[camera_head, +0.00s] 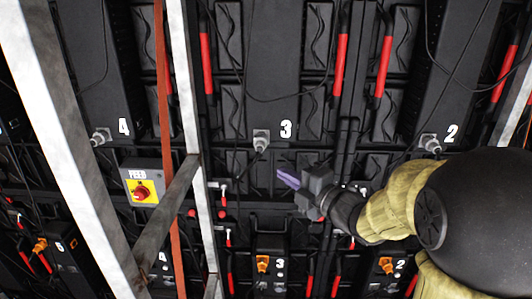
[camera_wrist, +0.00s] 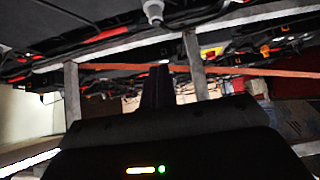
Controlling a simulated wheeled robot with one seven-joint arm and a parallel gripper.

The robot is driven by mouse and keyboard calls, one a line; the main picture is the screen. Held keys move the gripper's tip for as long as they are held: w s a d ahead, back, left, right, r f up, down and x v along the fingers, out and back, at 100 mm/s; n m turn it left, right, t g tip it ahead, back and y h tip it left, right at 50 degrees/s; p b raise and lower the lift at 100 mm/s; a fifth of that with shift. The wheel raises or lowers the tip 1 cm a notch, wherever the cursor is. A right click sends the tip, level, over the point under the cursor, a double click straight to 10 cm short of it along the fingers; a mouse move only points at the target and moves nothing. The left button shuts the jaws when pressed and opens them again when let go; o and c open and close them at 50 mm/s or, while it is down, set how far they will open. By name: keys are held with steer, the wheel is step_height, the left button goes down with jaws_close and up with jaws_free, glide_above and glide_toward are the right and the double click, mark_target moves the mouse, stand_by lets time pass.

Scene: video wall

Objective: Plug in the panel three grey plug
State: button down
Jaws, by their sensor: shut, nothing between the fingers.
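The panel marked 3 (camera_head: 272,65) hangs in the upper middle of the head view. At its lower edge is a grey connector (camera_head: 261,137) with a dark cable hanging below it. I cannot tell how far its plug is seated. My gripper (camera_head: 281,174) is below and right of this connector, apart from it, with its purple fingers shut and empty, pointing up-left. In the wrist view, the dark fingers (camera_wrist: 158,82) stand in the middle, and a grey connector (camera_wrist: 153,12) shows beyond them at the top; which panel it belongs to is unclear.
Panels 4 (camera_head: 105,70) and 2 (camera_head: 455,70) have similar grey connectors. Metal frame posts (camera_head: 65,150) and a slanted bar (camera_head: 168,205) stand at left. A yellow and red switch box (camera_head: 143,181) is mounted there. Orange connectors (camera_head: 263,263) sit lower down.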

mark_target(260, 147)
steer(key=w+a+p, duration=0.5)
steer(key=w, duration=0.4)
steer(key=shift+w+p, duration=0.35)
steer(key=shift+p, duration=0.05)
